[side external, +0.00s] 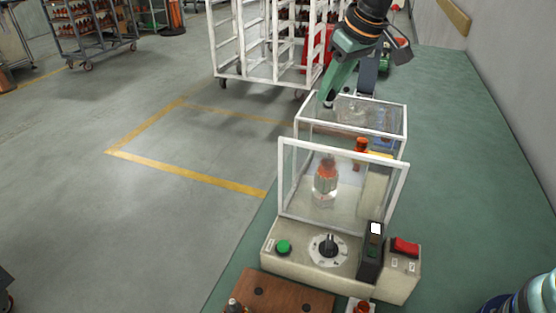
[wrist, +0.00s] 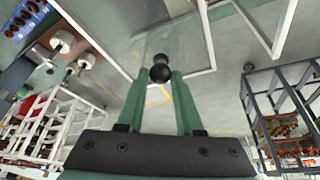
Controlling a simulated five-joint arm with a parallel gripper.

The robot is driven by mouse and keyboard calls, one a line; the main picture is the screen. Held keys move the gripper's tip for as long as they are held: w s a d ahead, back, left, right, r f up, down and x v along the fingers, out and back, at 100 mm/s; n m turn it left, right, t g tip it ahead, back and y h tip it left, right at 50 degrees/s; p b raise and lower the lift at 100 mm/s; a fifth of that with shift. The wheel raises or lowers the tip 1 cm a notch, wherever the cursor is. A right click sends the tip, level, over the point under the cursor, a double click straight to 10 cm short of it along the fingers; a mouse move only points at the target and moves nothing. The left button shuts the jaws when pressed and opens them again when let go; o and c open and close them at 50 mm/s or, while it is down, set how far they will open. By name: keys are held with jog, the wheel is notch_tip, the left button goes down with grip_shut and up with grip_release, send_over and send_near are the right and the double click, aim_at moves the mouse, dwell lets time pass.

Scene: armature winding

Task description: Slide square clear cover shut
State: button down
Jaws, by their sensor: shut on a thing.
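The square clear cover (side external: 400,122) has a white frame and sits over the rear of a cream winding machine (side external: 300,262). Its clear panel and white edge also show in the wrist view (wrist: 206,38). My gripper (side external: 328,100) is at the cover's far left corner, with its green fingers pointing down. In the wrist view, my gripper (wrist: 160,78) is shut on a round black knob (wrist: 160,60) against the clear panel. An armature (side external: 326,172) with an orange top stands upright behind the clear front panel (side external: 298,195).
The machine's front carries a green button (side external: 284,246), a dial (side external: 328,246), a dark upright unit (side external: 371,250) and a red switch (side external: 405,246). A brown block (side external: 285,295) lies in front.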

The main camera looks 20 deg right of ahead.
jog(key=shift+y, duration=0.3)
jog(key=shift+s+a, duration=2.4)
jog(key=shift+a, duration=0.1)
jog(key=c, duration=0.7)
grip_release()
jog(key=shift+d, duration=0.1)
jog(key=shift+r, duration=3.05)
jog(key=shift+m+t+h, duration=0.3)
jog(key=shift+m+h, duration=0.1)
jog(key=shift+m, duration=0.3)
jog(key=s+d, duration=0.2)
jog(key=d, duration=0.1)
jog(key=s+d+f, duration=0.1)
jog(key=s+d, duration=0.1)
jog(key=d, duration=0.1)
jog(key=s+d, duration=0.2)
jog(key=d, duration=0.1)
jog(key=shift+s+d+f, duration=0.3)
jog(key=shift+s+f, duration=0.05)
jog(key=shift+s, duration=0.05)
jog(key=shift+m+t+h, duration=0.3)
jog(key=shift+m+h, duration=0.1)
jog(key=shift+m, duration=0.4)
jog(key=s+d+f, duration=0.4)
jog(key=s, duration=0.1)
jog(key=s+d+f, duration=0.2)
jog(key=s, duration=0.1)
jog(key=shift+d, duration=0.35)
